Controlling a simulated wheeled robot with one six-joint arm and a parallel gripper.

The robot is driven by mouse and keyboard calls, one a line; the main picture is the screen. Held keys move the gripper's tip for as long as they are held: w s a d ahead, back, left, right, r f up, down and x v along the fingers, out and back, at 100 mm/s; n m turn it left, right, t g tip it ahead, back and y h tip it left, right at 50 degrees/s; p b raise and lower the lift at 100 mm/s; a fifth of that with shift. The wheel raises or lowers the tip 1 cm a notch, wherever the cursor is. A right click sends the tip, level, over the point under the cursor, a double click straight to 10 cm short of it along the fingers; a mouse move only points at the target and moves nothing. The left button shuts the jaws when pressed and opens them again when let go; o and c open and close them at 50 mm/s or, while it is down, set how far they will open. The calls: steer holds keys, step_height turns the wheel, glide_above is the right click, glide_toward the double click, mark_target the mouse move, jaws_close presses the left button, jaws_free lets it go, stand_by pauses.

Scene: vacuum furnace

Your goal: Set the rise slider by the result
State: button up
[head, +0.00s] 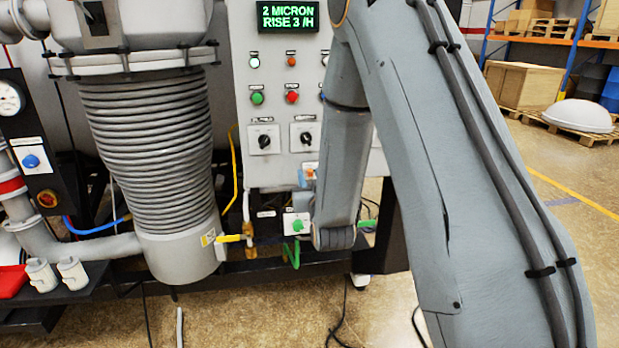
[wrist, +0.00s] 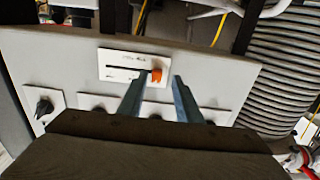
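The rise slider has an orange knob (wrist: 156,76) on a white plate (wrist: 118,66) with a dark horizontal slot. In the wrist view the knob is at the right end of the visible slot. My gripper (wrist: 160,78) is open, its two grey fingers reaching toward the plate with the knob between their tips. A gap shows on the right side; the left fingertip is close to the knob, and I cannot tell if it touches. In the head view my arm hides most of the slider area. The green display (head: 288,16) reads "2 MICRON RISE 3 /H".
The grey panel (head: 273,165) carries rotary switches (head: 264,140), a green button (head: 257,97) and a red button (head: 292,96). A ribbed grey pump body (head: 148,120) stands left of it. Cables hang below the panel. Floor on the right is clear before pallets.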

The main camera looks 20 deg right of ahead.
steer(key=s+b, duration=0.1)
steer(key=s, duration=0.6)
steer(key=shift+s+a, duration=0.3)
steer(key=shift+s, duration=0.1)
steer(key=s+a+f+g+y, duration=0.1)
steer(key=s+f+g, duration=0.7)
steer(key=g, duration=0.1)
steer(key=s+r+g, duration=0.1)
steer(key=s+g, duration=0.8)
steer(key=s, duration=1)
steer(key=shift+s+n, duration=0.2)
steer(key=shift+n, duration=0.1)
stand_by(1.0)
